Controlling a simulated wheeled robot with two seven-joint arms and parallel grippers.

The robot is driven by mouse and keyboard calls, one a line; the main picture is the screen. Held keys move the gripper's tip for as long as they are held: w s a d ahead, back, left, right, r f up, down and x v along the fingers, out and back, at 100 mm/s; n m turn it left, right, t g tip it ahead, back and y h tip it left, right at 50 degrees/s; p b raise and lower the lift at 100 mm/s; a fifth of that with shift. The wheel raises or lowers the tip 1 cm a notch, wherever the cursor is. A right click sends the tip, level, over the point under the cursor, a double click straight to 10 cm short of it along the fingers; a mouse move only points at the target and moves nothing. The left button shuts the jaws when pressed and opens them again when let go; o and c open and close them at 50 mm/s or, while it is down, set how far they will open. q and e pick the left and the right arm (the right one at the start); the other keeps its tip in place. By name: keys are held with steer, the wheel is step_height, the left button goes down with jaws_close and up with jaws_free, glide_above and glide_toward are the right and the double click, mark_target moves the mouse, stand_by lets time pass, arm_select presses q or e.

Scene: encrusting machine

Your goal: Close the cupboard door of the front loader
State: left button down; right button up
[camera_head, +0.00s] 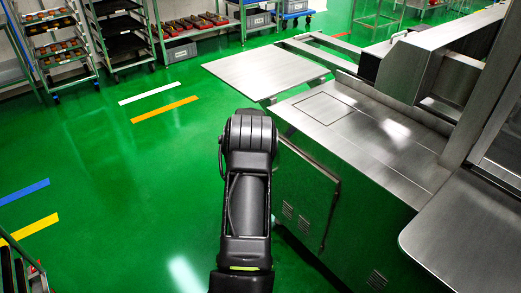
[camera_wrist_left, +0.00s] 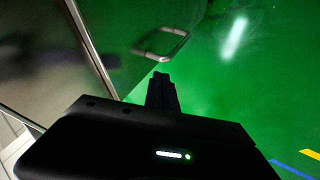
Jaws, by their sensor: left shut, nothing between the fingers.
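The front loader (camera_head: 365,215) is the steel machine at the right in the head view. Its cupboard door (camera_head: 306,195), a panel with vent slots, is on the lower side, standing out from the body at its right edge; my arm covers part of its left side. In the left wrist view a bent metal handle (camera_wrist_left: 164,46) stands out from a shiny surface reflecting green. My left gripper (camera_wrist_left: 161,77) is shut and empty, its tips just below the handle in the picture; contact cannot be told. It is hidden in the head view. My right gripper is in neither view.
A flat steel plate (camera_head: 262,72) juts out from the machine. A rounded steel table edge (camera_head: 425,240) is at the lower right. Racks with trays (camera_head: 58,45) stand at the far back left. The green floor (camera_head: 110,190) at the left is mostly clear.

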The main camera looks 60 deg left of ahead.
arm_select(q)
steer(key=p+v, duration=0.1)
steer(key=v, duration=0.9)
steer(key=shift+s, duration=0.15)
steer(key=shift+f, duration=0.1)
